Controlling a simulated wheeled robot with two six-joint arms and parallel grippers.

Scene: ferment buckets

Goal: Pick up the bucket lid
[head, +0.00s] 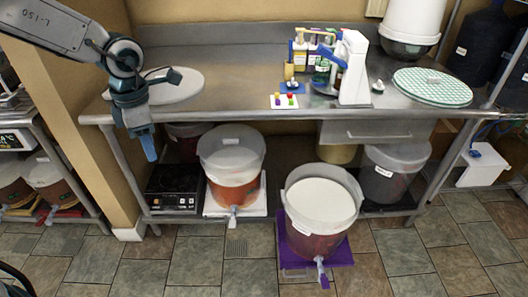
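A pale grey round lid (178,86) lies flat at the left end of the steel table. A round lid with a green and white check pattern (432,87) lies flat at the right end; I cannot tell which of them belongs to a bucket. A bucket (320,222) with reddish contents and a white top surface stands in front of the table on a purple base. My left gripper (149,150) points down with blue fingertips by the table's front left edge, apart from both lids. Its finger gap cannot be made out.
On the steel table (240,108), bottles (300,55), a white stand (354,68) and small coloured items fill the middle. The tabletop between the grey lid and the bottles is clear.

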